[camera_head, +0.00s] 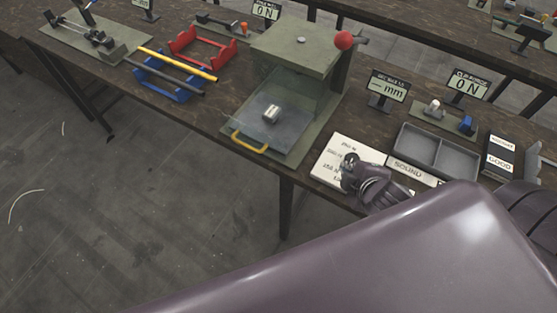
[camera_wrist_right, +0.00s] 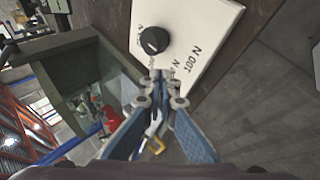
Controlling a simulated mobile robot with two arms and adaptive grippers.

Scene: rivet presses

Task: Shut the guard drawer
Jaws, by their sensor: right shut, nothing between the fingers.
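The guard drawer (camera_head: 262,131) is a clear box with a yellow handle (camera_head: 248,143) on its front edge. It sticks out toward the table's front from under the green press (camera_head: 297,50), so it stands open. A small metal part (camera_head: 271,113) shows through its clear walls. My right gripper (camera_head: 357,170) is shut and empty over the white panel, to the right of the drawer and apart from the handle. In the right wrist view, its closed fingertips (camera_wrist_right: 162,80) are close to the panel's black knob (camera_wrist_right: 153,40); contact is unclear. My left gripper is out of view.
The white panel (camera_head: 328,172) lies right of the press, beside a grey divided tray (camera_head: 436,151). Signs stand behind. Open floor lies before the table; my purple arm hides the lower right.

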